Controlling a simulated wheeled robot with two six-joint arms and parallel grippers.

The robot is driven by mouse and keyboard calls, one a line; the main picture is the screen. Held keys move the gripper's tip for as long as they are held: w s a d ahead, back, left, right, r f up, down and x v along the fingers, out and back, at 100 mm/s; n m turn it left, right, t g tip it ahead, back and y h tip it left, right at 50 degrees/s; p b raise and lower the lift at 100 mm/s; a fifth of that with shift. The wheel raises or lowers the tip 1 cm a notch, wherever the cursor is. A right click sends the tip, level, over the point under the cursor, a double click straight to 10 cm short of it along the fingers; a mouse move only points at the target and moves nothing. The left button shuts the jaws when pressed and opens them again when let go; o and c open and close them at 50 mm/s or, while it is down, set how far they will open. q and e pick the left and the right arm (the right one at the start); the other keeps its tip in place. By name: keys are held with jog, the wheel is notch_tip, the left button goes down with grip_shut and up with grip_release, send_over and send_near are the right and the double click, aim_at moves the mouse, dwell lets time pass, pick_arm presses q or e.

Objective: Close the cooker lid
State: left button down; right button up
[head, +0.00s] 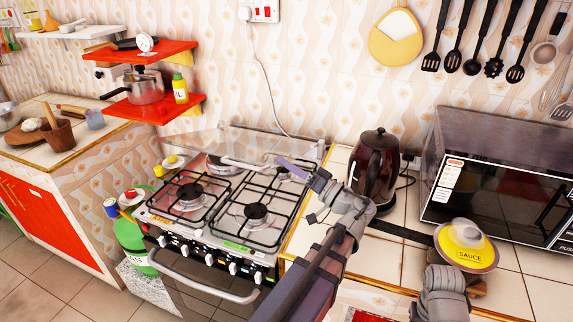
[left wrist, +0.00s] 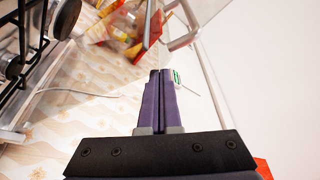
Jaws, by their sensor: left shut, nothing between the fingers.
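The cooker (head: 228,213) stands left of centre with its black grates and burners bare at the front. Its see-through glass lid (head: 215,140) is raised at the back of the hob, and its angle is hard to judge. A pale bar (head: 240,163), which looks like its handle, shows near my fingers. In the left wrist view a pale frame edge (left wrist: 203,75) and bar run beside the fingers. My left gripper (head: 283,163) is shut and empty by the lid, its purple fingers together (left wrist: 162,75); contact is unclear. My right arm shows at the lower right, its fingers out of sight.
A dark kettle (head: 376,168) stands just right of my left arm. Red shelves (head: 155,108) with a pot hang behind left. A green bottle (head: 132,238) stands left of the cooker.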

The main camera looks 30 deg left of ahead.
pick_arm(q)
notch_tip(320, 180, up, 4)
jog(key=w+p, duration=0.2)
jog(key=p, duration=0.2)
jog(key=f+b+v, duration=0.1)
jog(key=b+v, duration=0.2)
jog(key=v, duration=0.6)
jog(key=shift+w+d+f, duration=0.2)
jog(key=shift+r, duration=0.1)
jog(key=s+a+r+n+g+h+p, duration=0.2)
jog(key=a+r+n+h+p, duration=0.45)
jog(key=p, duration=1.05)
jog(key=s+a+r+n+g+h+p, duration=0.35)
jog(key=a+r+h+p, duration=0.4)
jog(key=p, duration=1.05)
jog(key=s+a+f+y+b, duration=0.1)
jog(key=s+a+f+b, duration=0.3)
jog(key=a+f+b, duration=0.3)
jog(key=shift+s+a+f+n+b, duration=0.3)
jog(key=shift+f+b, duration=1.4)
jog(key=shift+b, duration=0.4)
